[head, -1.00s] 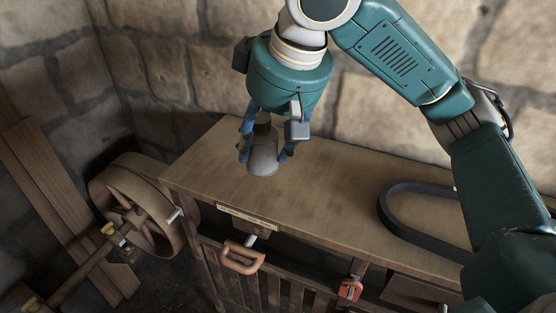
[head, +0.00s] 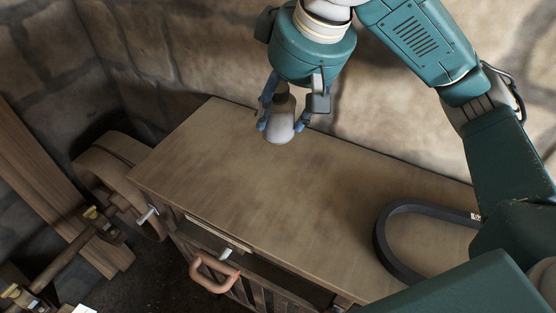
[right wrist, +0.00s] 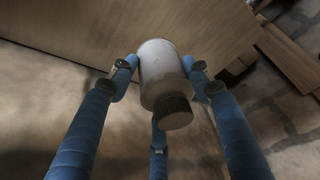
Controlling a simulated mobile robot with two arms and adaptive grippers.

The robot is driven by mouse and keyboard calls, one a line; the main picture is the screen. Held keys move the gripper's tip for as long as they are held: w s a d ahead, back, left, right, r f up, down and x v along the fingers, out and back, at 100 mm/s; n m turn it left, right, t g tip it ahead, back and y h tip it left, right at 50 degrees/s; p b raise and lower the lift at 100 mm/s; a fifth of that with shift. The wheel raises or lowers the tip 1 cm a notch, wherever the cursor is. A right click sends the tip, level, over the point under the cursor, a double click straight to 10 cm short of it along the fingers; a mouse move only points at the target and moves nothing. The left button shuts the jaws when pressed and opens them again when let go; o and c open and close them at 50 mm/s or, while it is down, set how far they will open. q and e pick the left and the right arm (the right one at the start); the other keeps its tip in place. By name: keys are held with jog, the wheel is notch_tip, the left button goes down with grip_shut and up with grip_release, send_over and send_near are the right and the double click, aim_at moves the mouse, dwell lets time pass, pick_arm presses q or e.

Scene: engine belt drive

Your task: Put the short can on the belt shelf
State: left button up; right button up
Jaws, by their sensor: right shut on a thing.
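The short can (head: 280,132) is pale grey with a dark cap, and sits between the blue fingers of my right gripper (head: 282,124). In the head view it is over the back part of the wooden bench top (head: 230,190). I cannot tell whether its base touches the wood. In the right wrist view the can (right wrist: 160,70) is between the fingertips of my right gripper (right wrist: 160,78), its dark cap towards the camera. My right gripper is shut on it. My left gripper is not in view. No shelf is clearly marked as the belt shelf.
A black belt loop (head: 385,245) lies on the right of the bench top. A reddish handle (head: 208,272) sticks out at the bench's front. A wheel (head: 108,165) and planks (head: 45,180) stand at the left. A stone wall (head: 180,60) is behind. The middle of the top is clear.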

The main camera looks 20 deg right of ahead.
notch_tip(320, 180, down, 11)
jog(key=shift+w+d, duration=0.1)
jog(key=shift+d, duration=0.05)
notch_tip(320, 180, down, 3)
jog(key=shift+r, duration=0.2)
jog(key=shift+w+f, duration=0.1)
jog(key=shift+f, duration=0.35)
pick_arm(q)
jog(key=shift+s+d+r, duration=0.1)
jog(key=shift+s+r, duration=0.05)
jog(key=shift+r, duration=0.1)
pick_arm(e)
jog(key=o, duration=1.2)
jog(key=v, duration=1.2)
jog(key=shift+r, duration=0.1)
